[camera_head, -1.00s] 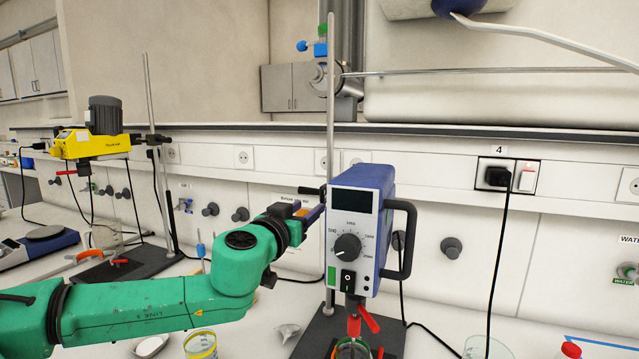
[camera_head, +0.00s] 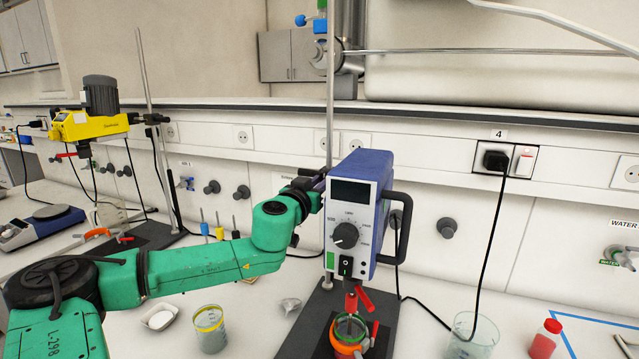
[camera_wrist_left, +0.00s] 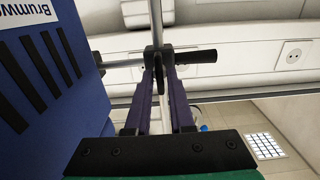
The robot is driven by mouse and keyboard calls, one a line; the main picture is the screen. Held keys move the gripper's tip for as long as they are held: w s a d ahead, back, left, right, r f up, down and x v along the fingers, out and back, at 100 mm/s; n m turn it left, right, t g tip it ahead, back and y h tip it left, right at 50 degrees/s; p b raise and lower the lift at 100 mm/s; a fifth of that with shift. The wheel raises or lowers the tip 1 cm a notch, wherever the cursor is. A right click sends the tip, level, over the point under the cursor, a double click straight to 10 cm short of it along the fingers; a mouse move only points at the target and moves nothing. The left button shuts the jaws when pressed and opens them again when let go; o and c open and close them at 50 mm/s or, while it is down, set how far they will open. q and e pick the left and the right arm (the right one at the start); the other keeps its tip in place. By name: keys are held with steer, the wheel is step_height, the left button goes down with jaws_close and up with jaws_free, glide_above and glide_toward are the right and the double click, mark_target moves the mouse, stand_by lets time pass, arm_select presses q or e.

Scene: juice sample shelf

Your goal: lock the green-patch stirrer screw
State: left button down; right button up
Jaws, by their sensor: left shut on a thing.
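The green-patch stirrer (camera_head: 353,215) is a blue and white box with a dial, a black handle and a green patch at the lower left of its face. It sits upright on a stand rod (camera_head: 330,100). My left gripper (camera_head: 318,184) is behind its left side, partly hidden by dark wrist parts. In the left wrist view, the purple fingers (camera_wrist_left: 159,88) are shut on the dark stirrer screw (camera_wrist_left: 159,72) at the clamp (camera_wrist_left: 156,57) by the rod. A black-ended bar (camera_wrist_left: 197,57) sticks out right of the clamp. My right gripper is not in view.
A yellow stirrer (camera_head: 88,122) on its own stand is at the left. Beakers (camera_head: 210,328) (camera_head: 473,337) and a red bottle (camera_head: 545,340) stand on the bench. An orange-ringed vessel (camera_head: 347,342) is below the stirrer. A black cable (camera_head: 492,235) hangs at the right.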

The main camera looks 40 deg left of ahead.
arm_select(q)
steer(key=shift+f, duration=0.1)
steer(key=m+b, duration=0.1)
steer(key=m, duration=0.5)
steer(key=m+b, duration=0.1)
steer(key=m, duration=0.5)
steer(key=m+b, duration=0.1)
steer(key=m, duration=0.4)
steer(key=shift+w+d+f+m, duration=0.1)
steer(key=shift+d+f+m, duration=0.15)
steer(key=shift+m, duration=0.15)
stand_by(0.3)
steer(key=c, duration=0.8)
jaws_free()
steer(key=shift+o, duration=0.2)
